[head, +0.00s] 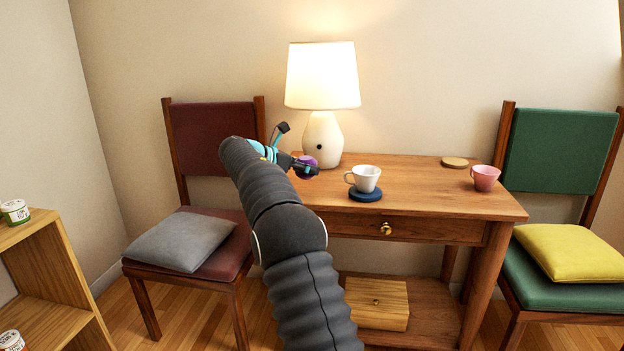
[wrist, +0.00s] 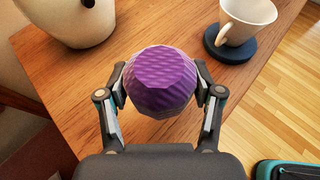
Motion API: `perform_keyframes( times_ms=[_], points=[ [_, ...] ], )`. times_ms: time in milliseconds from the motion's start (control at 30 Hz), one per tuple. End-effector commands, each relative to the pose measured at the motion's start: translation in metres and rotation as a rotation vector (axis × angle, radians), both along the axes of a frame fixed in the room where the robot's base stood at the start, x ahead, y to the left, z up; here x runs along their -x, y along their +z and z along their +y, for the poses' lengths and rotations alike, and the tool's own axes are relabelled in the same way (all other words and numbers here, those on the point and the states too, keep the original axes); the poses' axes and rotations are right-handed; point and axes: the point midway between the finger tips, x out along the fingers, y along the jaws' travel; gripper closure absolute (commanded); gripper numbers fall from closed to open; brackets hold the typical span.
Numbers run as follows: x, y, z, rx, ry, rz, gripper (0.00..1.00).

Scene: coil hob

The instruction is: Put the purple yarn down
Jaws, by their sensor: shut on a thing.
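The purple yarn (wrist: 160,82) is a faceted ball held between the two fingers of my gripper (wrist: 161,90), which is shut on it. I cannot tell from these views whether the yarn touches the tabletop.
The white lamp (head: 322,140) stands close behind my gripper. A white cup (head: 366,178) on a blue coaster (head: 365,195) is to the right. A pink cup (head: 485,178) and a wooden coaster (head: 455,162) are farther right. Bare tabletop lies between the cups.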

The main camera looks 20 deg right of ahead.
Motion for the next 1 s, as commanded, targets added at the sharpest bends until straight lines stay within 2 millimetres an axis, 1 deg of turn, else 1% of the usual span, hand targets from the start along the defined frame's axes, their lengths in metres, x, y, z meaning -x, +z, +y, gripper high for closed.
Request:
perform_keyframes(
  times_ms=[67,267,333,600,800,833,867,900,933,1000],
  points=[
    [0.000,-0.006,0.000,0.000,0.001,0.002,0.68],
    [0.001,-0.033,0.000,0.001,-0.001,0.003,0.68],
    [0.000,-0.039,0.000,0.000,0.000,0.002,0.68],
    [0.001,-0.040,0.000,0.000,0.000,0.001,0.68],
    [0.000,-0.044,0.000,0.000,0.000,0.000,0.68],
    [0.000,-0.044,0.000,0.000,0.000,0.000,0.29],
    [0.000,-0.044,0.000,0.000,0.000,0.000,0.22],
    [0.000,-0.045,0.000,0.000,0.000,0.000,0.12],
    [0.000,-0.045,0.000,0.000,0.000,0.000,0.10],
    [0.000,-0.045,0.000,-0.001,0.000,0.000,0.10]
  ],
)
